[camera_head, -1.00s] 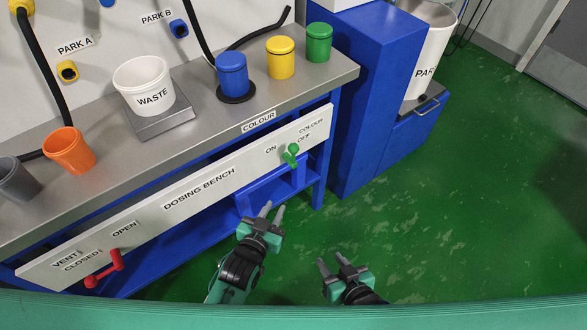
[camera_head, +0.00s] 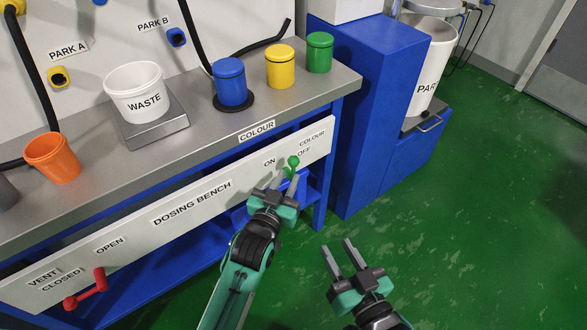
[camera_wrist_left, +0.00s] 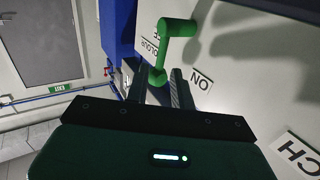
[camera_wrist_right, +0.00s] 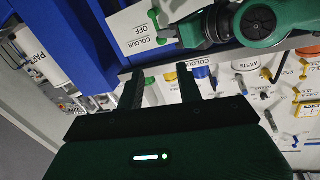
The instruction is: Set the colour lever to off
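The green colour lever (camera_head: 293,163) is on the front panel of the dosing bench, near the ON label (camera_head: 269,161) and the OFF label (camera_head: 304,152). I cannot tell for sure which setting it is at. My left gripper (camera_head: 284,181) is open at the lever. In the left wrist view, the lever (camera_wrist_left: 178,28) reaches down so that its round end lies between the open fingertips (camera_wrist_left: 157,84); contact cannot be told. My right gripper (camera_head: 338,246) is open and empty over the green floor, to the right of the left arm.
A red vent lever (camera_head: 87,288) is at the left of the panel (camera_head: 140,227). On the bench top are a WASTE tub (camera_head: 136,92) and blue, yellow and green canisters. A blue cabinet (camera_head: 362,115) stands right of the bench. Floor at the right is clear.

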